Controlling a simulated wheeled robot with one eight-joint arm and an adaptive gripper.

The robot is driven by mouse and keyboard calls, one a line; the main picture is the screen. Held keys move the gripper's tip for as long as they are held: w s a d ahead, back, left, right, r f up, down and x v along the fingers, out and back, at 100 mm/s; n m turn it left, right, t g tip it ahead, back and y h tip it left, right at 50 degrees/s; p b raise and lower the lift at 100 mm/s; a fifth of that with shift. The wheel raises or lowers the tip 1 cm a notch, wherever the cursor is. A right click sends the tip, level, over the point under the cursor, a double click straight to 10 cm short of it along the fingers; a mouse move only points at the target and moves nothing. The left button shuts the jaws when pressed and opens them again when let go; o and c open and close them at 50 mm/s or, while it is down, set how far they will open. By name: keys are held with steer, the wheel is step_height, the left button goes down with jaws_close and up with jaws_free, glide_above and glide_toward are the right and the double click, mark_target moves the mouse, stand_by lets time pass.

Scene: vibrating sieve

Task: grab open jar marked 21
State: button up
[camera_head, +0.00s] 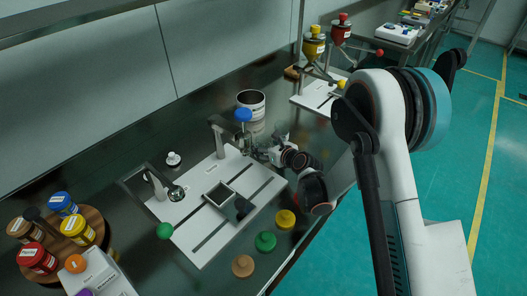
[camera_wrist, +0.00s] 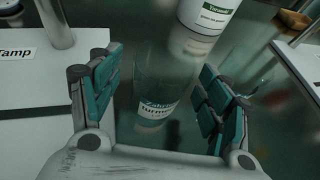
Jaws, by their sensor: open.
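A clear glass jar (camera_wrist: 152,85) with a white label near its base stands between the fingers of my gripper (camera_wrist: 160,62) in the wrist view. The label's print is partly legible, but I cannot read a 21 on it. My gripper is open, with one teal-padded finger on each side of the jar. A gap shows on both sides. In the head view my gripper (camera_head: 262,150) is low over the dark bench, right of the white sieve plate, and largely hides the jar.
A white container (camera_head: 251,103) stands just behind the jar; its green label shows in the wrist view. The white plate (camera_head: 190,235) with metal posts lies to the left. Green, yellow and tan lids (camera_head: 266,241) lie in front. Colored jars fill a round wooden stand (camera_head: 92,218) at left.

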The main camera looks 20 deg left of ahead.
steer(key=shift+x, duration=0.8)
steer(key=shift+c, duration=0.6)
steer(key=c, duration=1.1)
steer(key=shift+r, duration=0.15)
